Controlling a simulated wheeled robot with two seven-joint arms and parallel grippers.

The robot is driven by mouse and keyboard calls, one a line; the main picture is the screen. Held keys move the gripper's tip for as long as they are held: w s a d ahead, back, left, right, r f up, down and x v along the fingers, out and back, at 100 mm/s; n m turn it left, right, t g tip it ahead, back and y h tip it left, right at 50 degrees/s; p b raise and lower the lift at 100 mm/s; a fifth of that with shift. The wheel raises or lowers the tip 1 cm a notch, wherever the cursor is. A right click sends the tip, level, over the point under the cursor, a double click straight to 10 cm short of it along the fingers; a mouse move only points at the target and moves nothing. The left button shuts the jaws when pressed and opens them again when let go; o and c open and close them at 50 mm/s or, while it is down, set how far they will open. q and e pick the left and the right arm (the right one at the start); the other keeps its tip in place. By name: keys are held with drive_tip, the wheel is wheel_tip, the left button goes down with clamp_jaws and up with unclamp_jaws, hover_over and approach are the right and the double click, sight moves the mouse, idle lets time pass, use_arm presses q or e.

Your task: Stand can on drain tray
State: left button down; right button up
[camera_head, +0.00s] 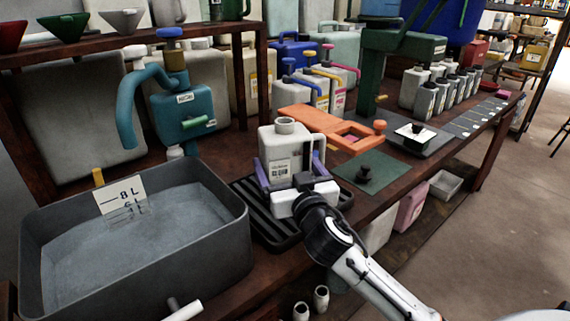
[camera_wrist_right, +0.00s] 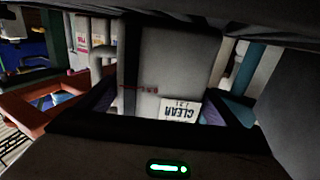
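The can (camera_head: 282,148) is a pale grey jerrycan with a round top opening and a white label. It is upright at the black ribbed drain tray (camera_head: 262,222). My right gripper (camera_head: 291,172) comes from the front, its purple fingers flush against both sides of the can. The right wrist view shows the can (camera_wrist_right: 165,65) close up between the fingers, its "CLEAR" label upside down. The gripper hides the can's base, so I cannot tell whether it rests on the tray or hangs just above. My left gripper is out of view.
A grey vat of liquid (camera_head: 232,255) stands left of the tray. A teal jug-like vessel (camera_head: 188,112) is behind it. An orange frame (camera_head: 310,122) and a green mat (camera_head: 388,180) with a dark knob lie to the right. Several small jerrycans (camera_head: 320,92) stand behind.

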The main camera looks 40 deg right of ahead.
drive_tip(key=shift+o, duration=1.3)
drive_tip(key=shift+r, duration=0.15)
drive_tip(key=shift+s+a, duration=0.1)
drive_tip(key=shift+s, duration=0.15)
drive_tip(key=v, duration=1)
drive_tip(key=shift+s, duration=0.35)
drive_tip(key=shift+s+a+r, duration=0.1)
drive_tip(key=shift+s+a, duration=0.1)
drive_tip(key=shift+s, duration=0.15)
